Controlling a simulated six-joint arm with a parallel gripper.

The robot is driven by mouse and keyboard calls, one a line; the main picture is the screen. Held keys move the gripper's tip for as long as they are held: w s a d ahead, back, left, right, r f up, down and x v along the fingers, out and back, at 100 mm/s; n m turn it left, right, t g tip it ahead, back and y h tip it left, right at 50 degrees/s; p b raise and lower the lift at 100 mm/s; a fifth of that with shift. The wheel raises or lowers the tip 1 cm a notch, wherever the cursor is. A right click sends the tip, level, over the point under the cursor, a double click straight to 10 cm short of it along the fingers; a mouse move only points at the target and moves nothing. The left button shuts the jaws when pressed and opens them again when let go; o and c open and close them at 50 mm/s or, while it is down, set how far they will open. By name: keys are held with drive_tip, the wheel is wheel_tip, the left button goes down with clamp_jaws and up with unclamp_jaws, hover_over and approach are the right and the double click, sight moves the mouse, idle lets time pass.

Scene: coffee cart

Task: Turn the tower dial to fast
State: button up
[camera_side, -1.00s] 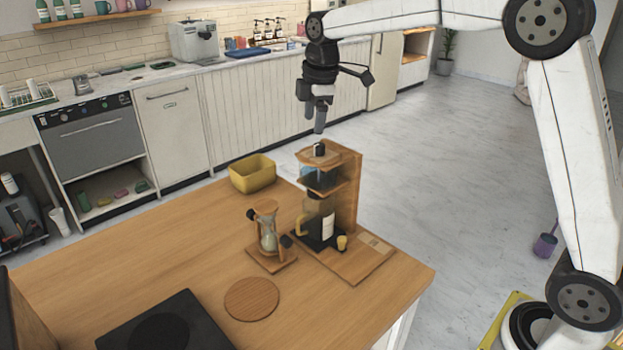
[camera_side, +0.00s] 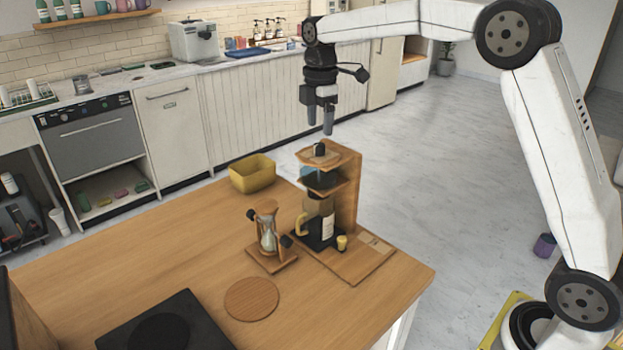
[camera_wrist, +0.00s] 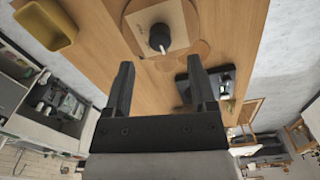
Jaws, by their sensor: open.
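The wooden coffee tower (camera_side: 350,200) stands near the table's far right edge. Its dark dial (camera_side: 319,149) sits on the top board; in the wrist view the dial (camera_wrist: 159,38) is a black knob with a pale pointer mark on a light square plate (camera_wrist: 180,22). The lettering on the plate is too small to read. My gripper (camera_side: 321,130) is open and empty, pointing down just above the tower top. In the wrist view its two fingers (camera_wrist: 162,88) are apart, with the dial ahead of them and not between them.
A glass jug with a yellow handle (camera_side: 303,224) stands under the tower. An hourglass in a wooden frame (camera_side: 268,232) is left of it. A yellow bin (camera_side: 252,174) is behind, and a round wooden coaster (camera_side: 251,299) lies in front.

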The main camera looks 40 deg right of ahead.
sight(320, 144)
drive_tip(key=shift+f, duration=2.45)
clamp_jaws()
